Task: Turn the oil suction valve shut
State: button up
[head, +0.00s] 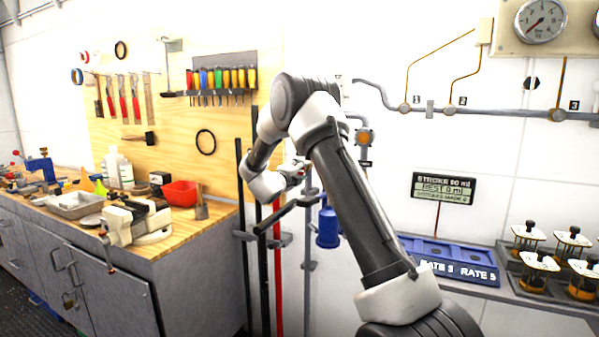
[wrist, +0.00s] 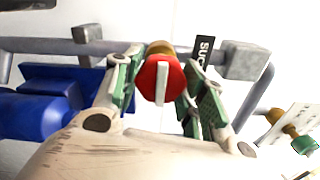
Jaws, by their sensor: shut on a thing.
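The oil suction valve's red knob (wrist: 160,82) is in the middle of the wrist view, with a white bar across its face that stands near upright in the picture. A brass body (wrist: 160,48) shows behind it. A dark label (wrist: 204,50) reading "SUC", partly hidden, is just to its right. My gripper (wrist: 161,88) is shut on the knob, its green-padded fingers on either side. In the head view my gripper (head: 298,172) is at the wall pipes, partly hidden behind my arm; the knob cannot be made out clearly there.
A blue vessel (wrist: 38,112) and grey pipe (wrist: 55,46) lie left of the knob; a second valve with a tag (wrist: 290,125) is lower right. The workbench (head: 180,245) stands left, a blue tray (head: 450,255) and several sample jars (head: 535,270) right.

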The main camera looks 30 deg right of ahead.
jog(key=shift+f, duration=0.1)
jog(key=o, duration=1)
jog(key=v, duration=1.2)
jog(key=shift+s, duration=0.1)
